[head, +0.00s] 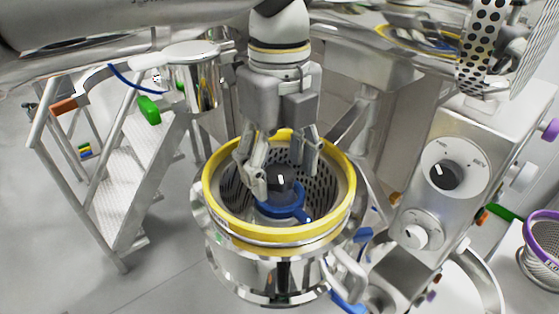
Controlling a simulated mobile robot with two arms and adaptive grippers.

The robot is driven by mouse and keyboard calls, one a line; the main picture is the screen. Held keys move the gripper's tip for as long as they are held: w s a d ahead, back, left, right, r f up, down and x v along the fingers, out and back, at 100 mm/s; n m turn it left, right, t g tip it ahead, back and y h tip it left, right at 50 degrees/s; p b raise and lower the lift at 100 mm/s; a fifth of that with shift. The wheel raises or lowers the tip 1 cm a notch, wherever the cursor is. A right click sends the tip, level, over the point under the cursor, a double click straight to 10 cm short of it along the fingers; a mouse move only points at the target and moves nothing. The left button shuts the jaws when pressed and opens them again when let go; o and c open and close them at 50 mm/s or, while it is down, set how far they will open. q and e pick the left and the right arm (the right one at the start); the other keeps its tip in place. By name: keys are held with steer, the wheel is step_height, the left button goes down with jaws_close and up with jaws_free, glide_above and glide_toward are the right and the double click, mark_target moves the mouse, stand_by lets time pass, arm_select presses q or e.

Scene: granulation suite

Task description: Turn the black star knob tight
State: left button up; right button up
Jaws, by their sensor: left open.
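The black knob (280,179) sits low inside a metal vessel with a yellow rim (346,205). It has a small white mark on it and stands above a blue part (281,203) with a short arm to the right. My left gripper (282,172) reaches down into the vessel from above. Its fingers are open, one on the left of the knob and one on its right. I cannot tell whether either finger touches the knob. The knob's star shape is too small to make out. My right gripper is not in view.
The perforated vessel wall closes in around the fingers. To the right stands a metal control housing with a black dial (445,175) and a white knob (415,237). Metal steps (125,190) stand on the left. A purple-rimmed sieve (541,250) is at the far right.

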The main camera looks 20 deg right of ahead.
arm_select(q)
steer(key=c, duration=1.1)
steer(key=shift+o, duration=0.2)
